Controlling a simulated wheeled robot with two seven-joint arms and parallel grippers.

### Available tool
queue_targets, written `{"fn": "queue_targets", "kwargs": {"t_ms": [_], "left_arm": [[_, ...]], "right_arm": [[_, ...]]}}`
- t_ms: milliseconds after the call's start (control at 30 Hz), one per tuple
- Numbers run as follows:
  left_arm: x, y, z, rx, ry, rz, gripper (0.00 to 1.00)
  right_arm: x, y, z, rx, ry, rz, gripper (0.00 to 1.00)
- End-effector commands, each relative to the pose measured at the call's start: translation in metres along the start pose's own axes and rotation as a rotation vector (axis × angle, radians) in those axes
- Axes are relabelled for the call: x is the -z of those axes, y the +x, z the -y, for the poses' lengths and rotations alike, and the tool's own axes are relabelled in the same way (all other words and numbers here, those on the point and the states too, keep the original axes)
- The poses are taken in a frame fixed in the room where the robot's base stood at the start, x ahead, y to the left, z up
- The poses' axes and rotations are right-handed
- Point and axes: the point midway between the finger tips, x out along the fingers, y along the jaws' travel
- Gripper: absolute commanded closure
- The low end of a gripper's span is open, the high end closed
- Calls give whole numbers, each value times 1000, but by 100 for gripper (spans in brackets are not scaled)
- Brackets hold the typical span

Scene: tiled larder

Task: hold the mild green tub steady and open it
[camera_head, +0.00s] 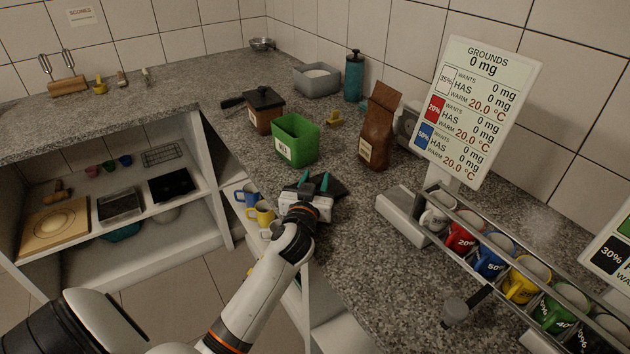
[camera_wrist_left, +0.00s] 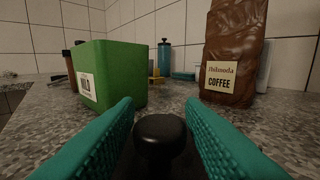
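The green tub (camera_head: 296,141) stands upright on the counter with its top open and a white label on its front; it also shows in the left wrist view (camera_wrist_left: 112,75). My left gripper (camera_head: 315,183) is low over the counter, in front of the tub and apart from it. Its teal fingers sit on either side of a black knob (camera_wrist_left: 160,132), which fills the gap between them. A dark flat lid (camera_head: 340,187) shows beside the fingers, partly hidden by the gripper. Whether the lid touches the counter is unclear. My right gripper is out of view.
A brown tub (camera_head: 264,110) with a dark knobbed lid stands behind the green one. A brown coffee bag (camera_head: 380,130) stands to its right, with a small yellow object (camera_head: 334,118) between. A grey bin (camera_head: 317,80) and teal canister (camera_head: 354,76) stand behind. A mug rack (camera_head: 400,218) is at right.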

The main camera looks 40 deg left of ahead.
Motion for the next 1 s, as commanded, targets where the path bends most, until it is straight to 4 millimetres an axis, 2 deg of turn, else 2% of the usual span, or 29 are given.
{"fn": "queue_targets", "kwargs": {"t_ms": [433,567,800,1000], "left_arm": [[-2,-3,0,1,-1,-1,53],[-1,-24,0,1,-2,-2,53],[0,-77,0,0,-3,-3,53],[-1,-109,0,0,-2,-2,53]], "right_arm": [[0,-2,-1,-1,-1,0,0],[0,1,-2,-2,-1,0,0],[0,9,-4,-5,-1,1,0],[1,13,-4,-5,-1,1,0]]}}
